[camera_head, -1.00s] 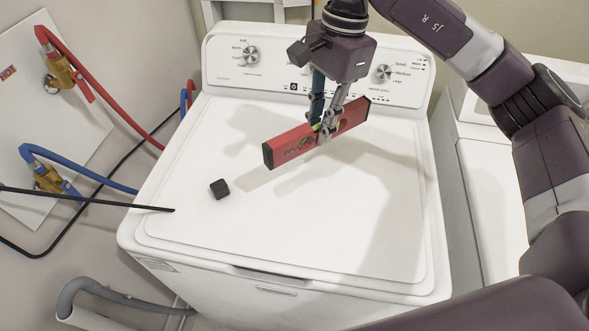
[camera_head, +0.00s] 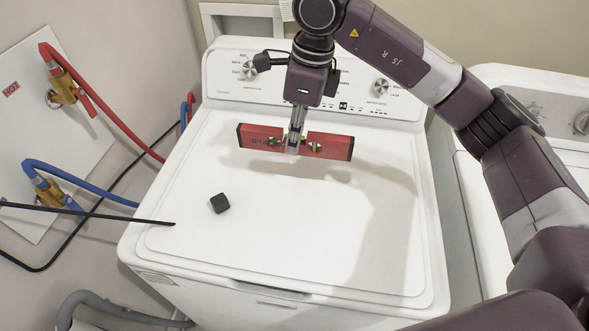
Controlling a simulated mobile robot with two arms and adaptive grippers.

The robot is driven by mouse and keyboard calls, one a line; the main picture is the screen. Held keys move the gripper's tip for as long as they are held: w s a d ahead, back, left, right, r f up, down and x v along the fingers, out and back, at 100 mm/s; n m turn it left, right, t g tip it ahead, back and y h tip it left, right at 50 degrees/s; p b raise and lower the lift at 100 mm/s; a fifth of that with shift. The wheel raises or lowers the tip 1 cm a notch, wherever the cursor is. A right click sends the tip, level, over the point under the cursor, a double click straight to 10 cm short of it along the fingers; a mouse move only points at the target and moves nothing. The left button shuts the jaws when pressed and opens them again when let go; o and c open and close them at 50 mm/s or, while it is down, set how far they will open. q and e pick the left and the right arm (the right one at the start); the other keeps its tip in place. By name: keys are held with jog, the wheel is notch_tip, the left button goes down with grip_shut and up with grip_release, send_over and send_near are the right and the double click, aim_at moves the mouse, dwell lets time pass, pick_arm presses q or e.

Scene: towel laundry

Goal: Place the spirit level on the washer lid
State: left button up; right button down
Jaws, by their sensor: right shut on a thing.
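My right gripper (camera_head: 295,145) points down over the back part of the washer and is shut on the red spirit level (camera_head: 330,146) near its middle. The level is held on its narrow edge, its long side running left to right across the view, with black end caps. Its shadow falls on the lid below and to the right, so it looks to be above the lid and apart from it. The white washer lid (camera_head: 290,235) is closed. My left gripper is not in view.
A small black cube (camera_head: 220,203) lies on the lid's left part. The control panel (camera_head: 375,100) rises behind. Red (camera_head: 120,122) and blue (camera_head: 90,182) hoses and a black cable (camera_head: 110,215) run at the left. A second white machine (camera_head: 545,110) stands at the right.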

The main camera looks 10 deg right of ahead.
jog(key=p, duration=0.1)
send_over(292, 184)
jog(key=f, duration=0.6)
jog(key=shift+s+d+f, duration=0.1)
jog(key=shift+d+f, duration=0.15)
jog(key=shift+f, duration=0.05)
notch_tip(292, 184, down, 4)
jog(key=shift+f+p, duration=0.1)
jog(key=shift+p, duration=0.5)
jog(key=shift+f, duration=0.15)
jog(key=c, duration=1.8)
grip_release()
jog(key=shift+c, duration=0.2)
